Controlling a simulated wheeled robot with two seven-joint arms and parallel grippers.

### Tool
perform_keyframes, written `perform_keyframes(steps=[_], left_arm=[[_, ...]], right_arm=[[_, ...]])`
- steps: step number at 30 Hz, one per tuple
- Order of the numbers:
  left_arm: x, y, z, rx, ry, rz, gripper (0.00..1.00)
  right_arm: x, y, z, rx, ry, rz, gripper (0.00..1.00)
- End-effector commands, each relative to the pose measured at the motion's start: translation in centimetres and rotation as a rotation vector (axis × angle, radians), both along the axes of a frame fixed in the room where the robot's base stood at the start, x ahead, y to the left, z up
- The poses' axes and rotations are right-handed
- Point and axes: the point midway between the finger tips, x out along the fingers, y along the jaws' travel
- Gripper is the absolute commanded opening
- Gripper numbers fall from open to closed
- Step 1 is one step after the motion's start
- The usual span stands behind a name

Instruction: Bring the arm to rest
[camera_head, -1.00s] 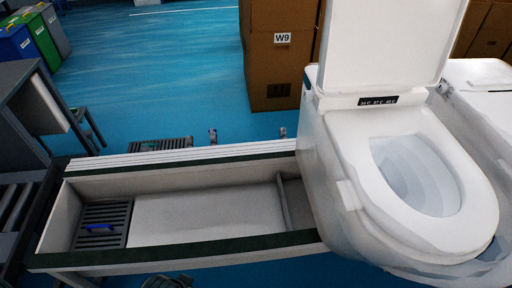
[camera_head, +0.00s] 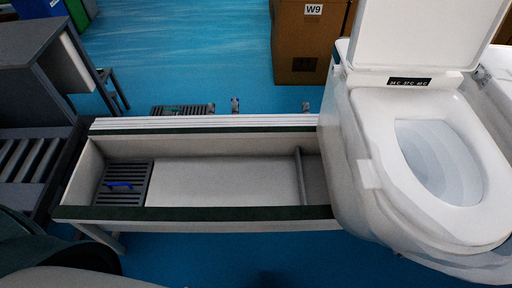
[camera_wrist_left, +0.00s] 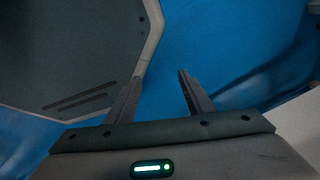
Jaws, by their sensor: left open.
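My left gripper (camera_wrist_left: 160,92) shows in the left wrist view. Its two fingers stand apart with nothing between them, over blue floor. In the head view, part of my arm fills the bottom left corner; the gripper itself does not show there. My right gripper is in neither view. A white toilet (camera_head: 430,170) with its lid up stands at the right in the head view, well away from my arm.
A long trough-like bench (camera_head: 230,212) runs left of the toilet, with a blue-handled item (camera_head: 120,184) on a dark grate inside it. A grey table (camera_head: 35,50) stands at the left. A cardboard box (camera_head: 308,45) is behind. Blue floor is open beyond the bench.

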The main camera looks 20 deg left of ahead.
Motion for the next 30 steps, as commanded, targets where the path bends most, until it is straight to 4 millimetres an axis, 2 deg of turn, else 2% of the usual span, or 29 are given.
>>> perform_keyframes(steps=[1,6,12,17,30], left_arm=[[-1.6,0.3,-1.3,0.002,0.015,-0.002,0.48],[-6.1,1.2,-4.2,0.007,0.037,-0.008,0.48],[-9.2,1.8,-5.6,0.009,0.050,-0.012,0.48],[-9.9,2.0,-5.8,0.010,0.052,-0.013,0.48],[-9.9,2.0,-5.8,0.010,0.052,-0.012,0.48]], right_arm=[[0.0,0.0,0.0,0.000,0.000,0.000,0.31],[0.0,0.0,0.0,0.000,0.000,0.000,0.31],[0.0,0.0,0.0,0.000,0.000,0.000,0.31],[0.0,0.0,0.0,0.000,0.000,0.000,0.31],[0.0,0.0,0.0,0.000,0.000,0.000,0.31]])
